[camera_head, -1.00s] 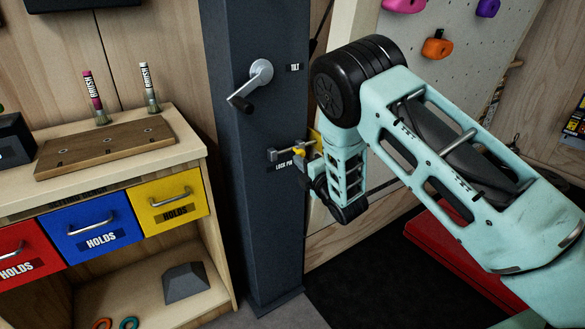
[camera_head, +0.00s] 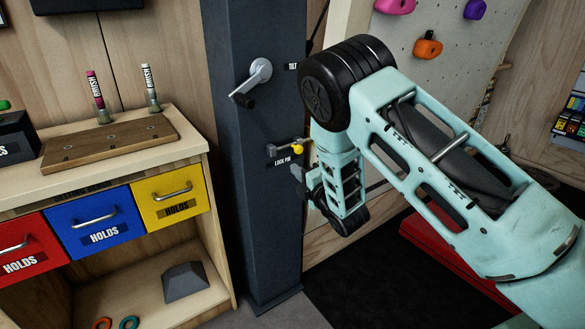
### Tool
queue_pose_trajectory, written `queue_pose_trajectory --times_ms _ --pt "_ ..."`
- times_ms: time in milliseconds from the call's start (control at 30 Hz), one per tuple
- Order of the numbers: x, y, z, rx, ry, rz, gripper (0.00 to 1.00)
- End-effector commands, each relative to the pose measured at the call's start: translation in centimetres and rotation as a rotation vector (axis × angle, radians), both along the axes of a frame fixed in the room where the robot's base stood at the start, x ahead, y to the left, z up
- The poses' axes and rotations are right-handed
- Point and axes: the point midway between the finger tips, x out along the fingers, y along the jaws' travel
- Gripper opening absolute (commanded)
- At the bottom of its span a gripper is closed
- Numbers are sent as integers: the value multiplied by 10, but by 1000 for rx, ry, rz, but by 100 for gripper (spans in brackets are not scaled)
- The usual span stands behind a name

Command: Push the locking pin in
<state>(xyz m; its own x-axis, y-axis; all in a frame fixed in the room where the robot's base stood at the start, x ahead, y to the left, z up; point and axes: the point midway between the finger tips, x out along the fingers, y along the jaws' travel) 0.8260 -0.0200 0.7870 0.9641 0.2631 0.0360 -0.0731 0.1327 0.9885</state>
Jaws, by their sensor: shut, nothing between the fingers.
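The lock pin (camera_head: 298,149) shows a round yellow knob at the right end of a small metal bracket (camera_head: 280,147). The bracket is on the dark grey post (camera_head: 262,215), above a "LOCK PIN" label. The knob is in clear view, but how deep the pin sits cannot be told. My gripper (camera_head: 296,177) is shut and empty, just below the knob and label's right end. It looks apart from the knob. My teal wrist hides what is right of the pin.
A crank handle (camera_head: 253,82) marked "TILT" is on the post above the pin. A wooden bench (camera_head: 190,140) with colored drawers stands left. A climbing wall (camera_head: 470,45) with holds and a red pad (camera_head: 430,238) are to the right.

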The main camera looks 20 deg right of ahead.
Motion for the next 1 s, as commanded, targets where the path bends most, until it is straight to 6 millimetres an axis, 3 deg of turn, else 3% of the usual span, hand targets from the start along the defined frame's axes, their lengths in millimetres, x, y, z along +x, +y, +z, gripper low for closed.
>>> queue_pose_trajectory --times_ms 200,333,1000 --pt "-36 -10 -2 -2 2 -1 0" --pt "-47 -13 -2 -1 1 -1 0" --pt "-51 -12 0 23 23 -7 0"
